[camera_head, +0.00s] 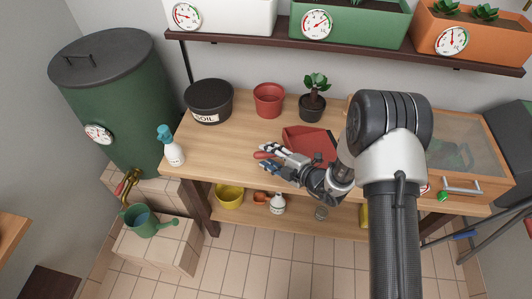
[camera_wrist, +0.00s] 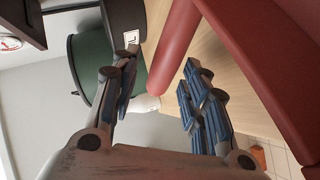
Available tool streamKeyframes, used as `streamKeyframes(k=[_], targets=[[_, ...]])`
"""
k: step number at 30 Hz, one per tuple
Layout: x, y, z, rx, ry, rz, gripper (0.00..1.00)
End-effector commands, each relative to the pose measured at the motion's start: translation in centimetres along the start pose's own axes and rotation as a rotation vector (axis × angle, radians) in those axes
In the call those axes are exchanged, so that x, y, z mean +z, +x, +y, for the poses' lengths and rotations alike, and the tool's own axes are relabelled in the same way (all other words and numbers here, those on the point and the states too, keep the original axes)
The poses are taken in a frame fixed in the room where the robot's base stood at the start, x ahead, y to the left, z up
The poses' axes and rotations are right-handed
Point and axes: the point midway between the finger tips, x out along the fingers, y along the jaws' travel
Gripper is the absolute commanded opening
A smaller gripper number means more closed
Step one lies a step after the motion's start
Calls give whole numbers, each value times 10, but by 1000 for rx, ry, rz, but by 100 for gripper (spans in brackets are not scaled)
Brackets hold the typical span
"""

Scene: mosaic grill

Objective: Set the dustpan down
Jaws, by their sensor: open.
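The red dustpan (camera_head: 316,141) is on the wooden bench top, behind and partly hidden by my gripper in the head view. In the wrist view its wide pan (camera_wrist: 275,65) is on the right. Its red handle (camera_wrist: 174,48) runs down from the top edge between the fingers. My gripper (camera_head: 268,159) is over the front of the bench with its fingers apart around the handle end. The wrist view shows my gripper (camera_wrist: 160,70) open, with gaps seen between handle and fingers. I cannot tell whether the handle lies flat on the bench.
A black soil pot (camera_head: 209,101), a red pot (camera_head: 268,99) and a potted plant (camera_head: 313,105) stand along the back. A white spray bottle (camera_head: 172,149) stands at the left edge. A glass-lidded wooden box (camera_head: 459,146) is at right. Bare bench lies left of my gripper.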

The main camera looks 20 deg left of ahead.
Motion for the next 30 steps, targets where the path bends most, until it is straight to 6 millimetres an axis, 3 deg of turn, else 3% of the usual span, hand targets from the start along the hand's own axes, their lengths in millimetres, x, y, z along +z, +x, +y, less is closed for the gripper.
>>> streamKeyframes(k=[6,12,18,25,28,30], targets=[[1,-51,3,1,3,-5,41],[0,-85,2,1,1,-3,41],[0,-98,1,1,0,-1,41],[0,-99,1,1,-3,1,41],[-6,-101,12,3,-55,21,41],[-16,-107,29,4,-155,60,41]])
